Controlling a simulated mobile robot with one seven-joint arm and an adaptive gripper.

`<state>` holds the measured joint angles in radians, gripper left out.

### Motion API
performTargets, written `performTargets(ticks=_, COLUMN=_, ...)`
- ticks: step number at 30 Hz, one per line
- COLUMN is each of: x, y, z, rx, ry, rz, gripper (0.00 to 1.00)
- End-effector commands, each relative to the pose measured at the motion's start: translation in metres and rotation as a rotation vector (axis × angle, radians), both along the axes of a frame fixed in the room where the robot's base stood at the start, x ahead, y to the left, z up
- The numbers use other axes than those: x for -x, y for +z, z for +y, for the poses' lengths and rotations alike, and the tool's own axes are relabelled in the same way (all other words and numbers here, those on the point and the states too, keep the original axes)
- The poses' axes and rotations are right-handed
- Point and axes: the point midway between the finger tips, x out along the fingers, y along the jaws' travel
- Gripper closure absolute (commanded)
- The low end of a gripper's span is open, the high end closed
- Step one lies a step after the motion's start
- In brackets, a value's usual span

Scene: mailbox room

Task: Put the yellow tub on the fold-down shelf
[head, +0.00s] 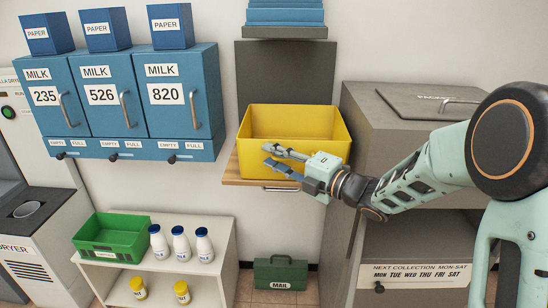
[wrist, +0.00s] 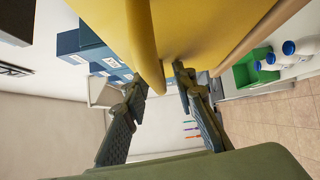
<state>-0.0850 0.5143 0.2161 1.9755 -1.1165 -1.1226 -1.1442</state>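The yellow tub (head: 300,118) is upright and open-topped, and rests on the wooden fold-down shelf (head: 232,172) at the wall in the head view. The shelf shows below the tub, with its left end bare. My gripper (head: 275,162) is in front of the tub's front wall, with its fingers apart. In the wrist view the tub (wrist: 200,25) fills the top, and a yellow edge reaches between the spread fingertips of my gripper (wrist: 160,85). I cannot tell whether either finger touches it. Part of the tub's front is hidden behind my gripper.
Blue milk lockers (head: 140,95) hang left of the shelf. A grey cabinet (head: 375,135) stands close on the right. Below left, a white rack (head: 215,235) holds a green crate (head: 120,252) and several bottles. A green mail case (head: 280,272) is on the floor.

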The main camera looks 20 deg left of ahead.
Motion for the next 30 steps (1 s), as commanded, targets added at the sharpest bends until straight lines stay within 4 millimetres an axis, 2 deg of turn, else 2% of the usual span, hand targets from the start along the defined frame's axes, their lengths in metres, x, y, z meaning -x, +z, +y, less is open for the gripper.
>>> performTargets(ticks=5, x=0.000, y=0.003, z=-0.001, rx=0.001, ry=-0.001, rz=0.000, gripper=0.75)
performTargets(ticks=8, x=0.004, y=0.002, z=-0.016, rx=0.002, ry=-0.003, rz=0.001, gripper=0.75)
performTargets(ticks=15, x=0.022, y=0.003, z=-0.066, rx=0.001, ry=-0.005, rz=0.001, gripper=0.75)
performTargets(ticks=21, x=0.034, y=0.003, z=-0.099, rx=0.001, ry=-0.003, rz=0.000, gripper=0.75)
performTargets(ticks=25, x=0.039, y=0.003, z=-0.110, rx=0.001, ry=-0.001, rz=0.000, gripper=0.75)
performTargets(ticks=30, x=0.040, y=0.003, z=-0.114, rx=0.000, ry=0.000, rz=0.000, gripper=0.75)
